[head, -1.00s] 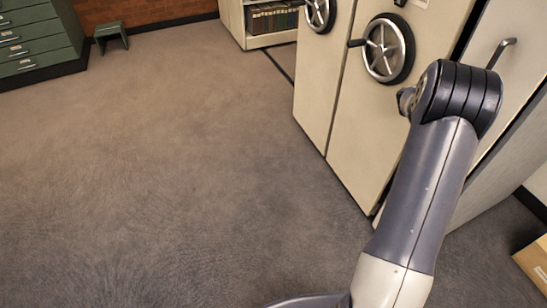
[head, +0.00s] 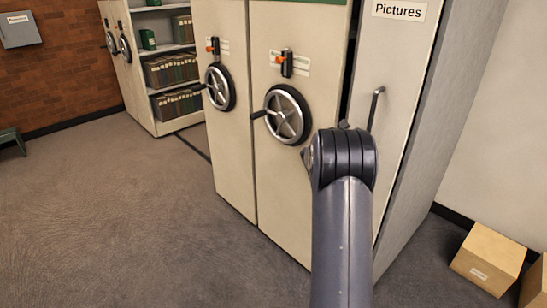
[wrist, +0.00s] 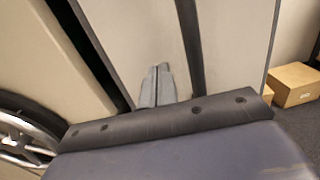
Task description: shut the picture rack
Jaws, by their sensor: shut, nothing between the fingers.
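The picture rack (head: 408,60) is a tall cream panel labelled "Pictures" at the right of the head view, with a long grey side. A dark upright bar handle (head: 374,108) is on its front. In the wrist view, the rack front (wrist: 150,35) fills the middle, and a dark upright bar (wrist: 190,45), seemingly the handle, crosses it. My gripper (wrist: 157,72) is shut and empty, just left of that bar; I cannot tell whether they touch. In the head view my arm hides the gripper and the rack's lower front. A dark gap runs along the rack's left edge.
Cream shelving units with a handwheel (head: 287,114) and another handwheel (head: 220,87) stand left of the rack; one wheel is close to my wrist. Cardboard boxes (head: 490,258) sit on the floor at right. Open carpet (head: 110,220) lies at left.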

